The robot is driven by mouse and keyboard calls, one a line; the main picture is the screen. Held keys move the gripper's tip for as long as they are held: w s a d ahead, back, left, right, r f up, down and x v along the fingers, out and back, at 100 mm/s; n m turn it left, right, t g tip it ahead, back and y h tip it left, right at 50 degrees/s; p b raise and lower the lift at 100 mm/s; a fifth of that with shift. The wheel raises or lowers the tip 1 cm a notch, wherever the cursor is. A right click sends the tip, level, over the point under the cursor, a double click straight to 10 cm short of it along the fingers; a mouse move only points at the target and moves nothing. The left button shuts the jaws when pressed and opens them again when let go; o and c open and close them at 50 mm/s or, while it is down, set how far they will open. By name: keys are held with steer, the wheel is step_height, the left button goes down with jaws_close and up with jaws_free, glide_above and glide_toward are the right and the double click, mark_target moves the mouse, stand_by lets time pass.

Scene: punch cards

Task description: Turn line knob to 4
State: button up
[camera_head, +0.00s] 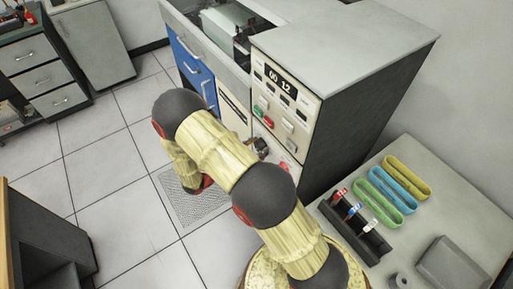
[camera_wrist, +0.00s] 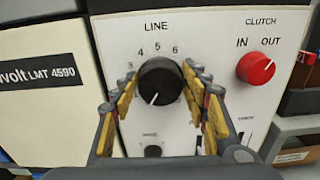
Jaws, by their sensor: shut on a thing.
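The black round LINE knob (camera_wrist: 159,82) is on the pale panel in the wrist view, below the printed word LINE. The numbers 3, 4, 5 and 6 show around its upper left and top; other marks are hidden by the fingers. Its white pointer line points down and slightly left, away from the 4. My gripper (camera_wrist: 161,79) is shut on the knob, with one yellow-and-grey finger at each side. In the head view my gripper (camera_head: 262,146) is at the machine's front, and the knob is hard to make out.
A red CLUTCH knob (camera_wrist: 255,68) marked IN and OUT sits to the right. A small black knob (camera_wrist: 153,151) is below. In the head view, a side table (camera_head: 415,210) with colored trays stands right of the machine (camera_head: 345,45). Tiled floor is clear at left.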

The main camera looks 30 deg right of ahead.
steer(key=m+b, duration=0.2)
steer(key=m, duration=0.3)
steer(key=shift+s+f+m+b, duration=0.1)
steer(key=shift+m+b, duration=0.2)
steer(key=shift+m, duration=0.1)
steer(key=m+b, duration=0.2)
steer(key=m, duration=0.1)
steer(key=m+b, duration=0.1)
steer(key=m, duration=0.2)
steer(key=shift+s+f+m+b, duration=0.2)
steer(key=shift+m+b, duration=0.1)
steer(key=shift+b, duration=0.1)
steer(key=m+b, duration=0.2)
steer(key=m, duration=0.1)
steer(key=m+b, duration=0.2)
steer(key=b, duration=0.1)
steer(key=m+b, duration=0.2)
steer(key=m, duration=0.1)
steer(key=shift+f+m, duration=0.3)
steer(key=shift+m+b, duration=1.1)
steer(key=shift+b, duration=0.15)
steer(key=o, duration=1.1)
steer(key=shift+r, duration=0.1)
